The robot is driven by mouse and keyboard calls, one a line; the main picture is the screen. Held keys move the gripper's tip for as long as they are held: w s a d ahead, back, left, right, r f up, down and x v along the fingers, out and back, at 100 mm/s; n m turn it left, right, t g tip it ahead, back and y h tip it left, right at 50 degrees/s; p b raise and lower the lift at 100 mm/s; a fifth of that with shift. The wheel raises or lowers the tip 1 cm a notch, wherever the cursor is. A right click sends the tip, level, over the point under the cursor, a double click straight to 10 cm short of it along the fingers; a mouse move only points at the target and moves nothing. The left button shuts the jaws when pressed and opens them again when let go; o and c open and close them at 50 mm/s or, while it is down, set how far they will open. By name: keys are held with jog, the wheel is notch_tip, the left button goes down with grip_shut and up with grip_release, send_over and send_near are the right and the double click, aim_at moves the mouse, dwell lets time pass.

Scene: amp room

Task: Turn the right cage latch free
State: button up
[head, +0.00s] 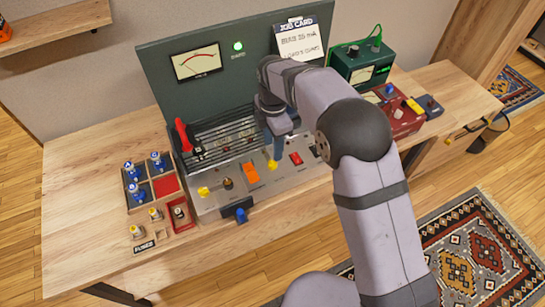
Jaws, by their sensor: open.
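The cage (203,138), a dark barred guard, lies along the back of the grey amp chassis on the table. The right cage latch (272,166) looks like the small yellow piece on the chassis top, right of the orange part. A matching yellow left latch (204,191) is near the chassis's left end. My gripper (275,153) points down just above and behind the right latch, open and with nothing seen in it. Its fingertips are small and partly merged with the background, so I cannot tell whether they touch the latch.
A red-handled tool (183,135) stands at the cage's left end. An orange part (251,172) and a red switch (296,158) flank the right latch. A compartment tray (152,201) sits left; a green meter box (356,67) and red box (401,117) stand right.

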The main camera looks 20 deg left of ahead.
aim_at(273, 161)
jog(key=shift+f+p, duration=1.2)
jog(key=shift+f, duration=2.5)
jog(key=c, duration=1)
